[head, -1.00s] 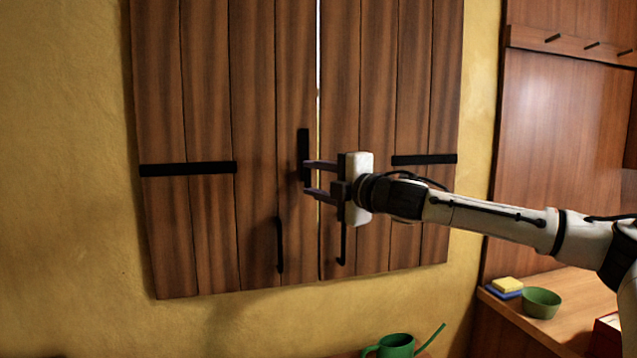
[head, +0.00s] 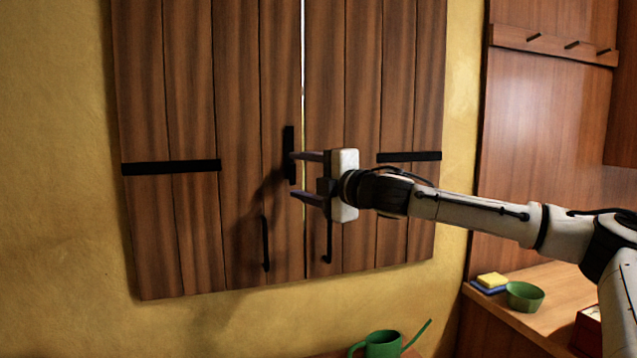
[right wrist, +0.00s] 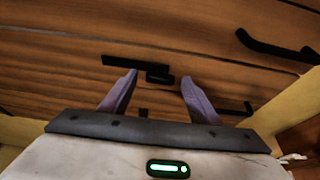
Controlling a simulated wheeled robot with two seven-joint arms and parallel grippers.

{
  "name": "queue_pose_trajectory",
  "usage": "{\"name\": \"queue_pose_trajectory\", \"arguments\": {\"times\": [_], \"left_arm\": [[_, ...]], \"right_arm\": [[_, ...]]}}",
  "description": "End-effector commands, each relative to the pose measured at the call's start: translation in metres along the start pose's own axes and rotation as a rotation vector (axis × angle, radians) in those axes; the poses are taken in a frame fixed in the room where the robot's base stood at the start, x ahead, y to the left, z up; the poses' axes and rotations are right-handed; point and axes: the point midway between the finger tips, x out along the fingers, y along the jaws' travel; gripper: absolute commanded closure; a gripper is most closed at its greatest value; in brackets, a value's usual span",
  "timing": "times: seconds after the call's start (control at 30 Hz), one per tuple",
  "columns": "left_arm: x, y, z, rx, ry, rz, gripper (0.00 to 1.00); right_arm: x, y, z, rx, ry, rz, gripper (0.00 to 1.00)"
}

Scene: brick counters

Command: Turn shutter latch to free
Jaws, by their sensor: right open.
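The shutter latch (head: 289,155) is a black bar standing upright on the left wooden shutter (head: 190,220), beside the bright gap between the two leaves. It also shows in the right wrist view (right wrist: 135,66) as a dark bar with a short block at one end. My right gripper (head: 293,175) is open in front of the latch. Its upper fingertip overlaps the bar in the head view and its lower one is just below the bar's end. In the right wrist view the block lies between the fingertips (right wrist: 158,76). I cannot tell whether they touch. My left gripper is out of view.
Black pull handles (head: 265,244) hang low on both leaves, the right one (head: 328,240) partly behind my gripper. A green watering can (head: 383,345) stands below. A green bowl (head: 525,296) and a yellow and blue sponge stack (head: 491,282) are on the right counter (head: 545,322).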

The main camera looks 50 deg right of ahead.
Motion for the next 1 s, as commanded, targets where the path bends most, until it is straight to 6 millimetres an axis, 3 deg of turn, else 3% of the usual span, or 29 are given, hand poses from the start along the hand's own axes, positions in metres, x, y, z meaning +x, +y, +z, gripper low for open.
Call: {"name": "queue_pose_trajectory", "arguments": {"times": [0.3, 0.8, 1.0], "left_arm": [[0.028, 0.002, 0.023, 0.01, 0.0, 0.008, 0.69], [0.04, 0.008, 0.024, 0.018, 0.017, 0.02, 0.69], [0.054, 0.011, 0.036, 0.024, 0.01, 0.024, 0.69]], "right_arm": [[-0.018, -0.003, 0.0, 0.0, -0.001, 0.008, 0.44], [-0.051, 0.0, 0.0, -0.001, 0.002, 0.006, 0.44], [-0.08, -0.002, 0.001, -0.007, -0.003, 0.004, 0.44]]}}
